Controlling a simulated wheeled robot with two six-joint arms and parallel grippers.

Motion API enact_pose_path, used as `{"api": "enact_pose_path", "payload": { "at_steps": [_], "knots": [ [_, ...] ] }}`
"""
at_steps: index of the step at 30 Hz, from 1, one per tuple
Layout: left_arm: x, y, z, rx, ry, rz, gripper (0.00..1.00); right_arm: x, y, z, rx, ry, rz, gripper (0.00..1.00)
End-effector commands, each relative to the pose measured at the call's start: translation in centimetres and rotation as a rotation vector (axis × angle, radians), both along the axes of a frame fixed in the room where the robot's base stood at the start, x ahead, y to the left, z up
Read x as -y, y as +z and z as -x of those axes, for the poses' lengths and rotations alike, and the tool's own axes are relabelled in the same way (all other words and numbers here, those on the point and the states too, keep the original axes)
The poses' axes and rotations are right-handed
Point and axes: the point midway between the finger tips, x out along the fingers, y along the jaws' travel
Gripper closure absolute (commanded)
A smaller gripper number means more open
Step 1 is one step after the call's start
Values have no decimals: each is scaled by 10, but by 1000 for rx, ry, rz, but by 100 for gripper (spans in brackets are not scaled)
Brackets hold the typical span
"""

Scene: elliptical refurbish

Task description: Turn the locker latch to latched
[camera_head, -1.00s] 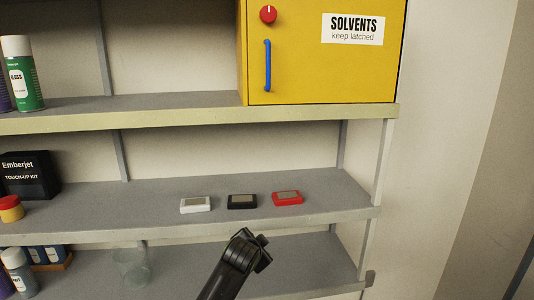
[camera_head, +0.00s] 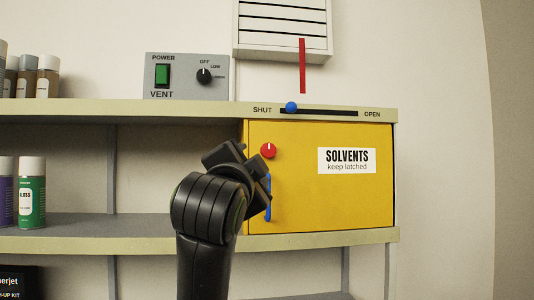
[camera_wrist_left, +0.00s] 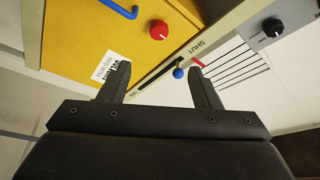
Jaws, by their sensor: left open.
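The locker (camera_head: 300,205) is a yellow cabinet with its door shut. The latch, a red round knob (camera_head: 268,151), sits at the door's upper left with a small pale mark near its top. It also shows in the left wrist view (camera_wrist_left: 159,31), beyond the fingers and clear of them. A blue handle (camera_head: 267,212) is below it, partly hidden by my gripper. My left gripper (camera_head: 245,172) is in front of the locker's left edge, left of and below the knob in the picture. Its fingers are apart and empty in the left wrist view (camera_wrist_left: 160,72).
A blue-knobbed slider (camera_head: 292,107) marked SHUT and OPEN is on the shelf edge above the locker. A vent control box (camera_head: 187,76) and a red strip (camera_head: 302,66) under a louvre are higher. Spray cans (camera_head: 32,195) stand left. The shelf (camera_head: 150,218) between is clear.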

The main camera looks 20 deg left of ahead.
Motion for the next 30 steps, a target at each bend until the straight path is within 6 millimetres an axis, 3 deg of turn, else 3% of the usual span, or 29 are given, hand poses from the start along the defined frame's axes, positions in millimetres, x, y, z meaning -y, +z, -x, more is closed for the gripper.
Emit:
{"api": "enact_pose_path", "payload": {
  "at_steps": [5, 21, 30],
  "knots": [
    [-6, 7, -20, -6, 3, -1, 43, -1, 14, 0, 0, -1, -1, 64],
    [-33, 32, -123, -7, 2, 2, 43, -1, 73, 0, 0, -1, -1, 64],
    [-42, 36, -158, -4, 0, 1, 43, -1, 91, 0, 0, -1, -1, 64]
  ]
}}
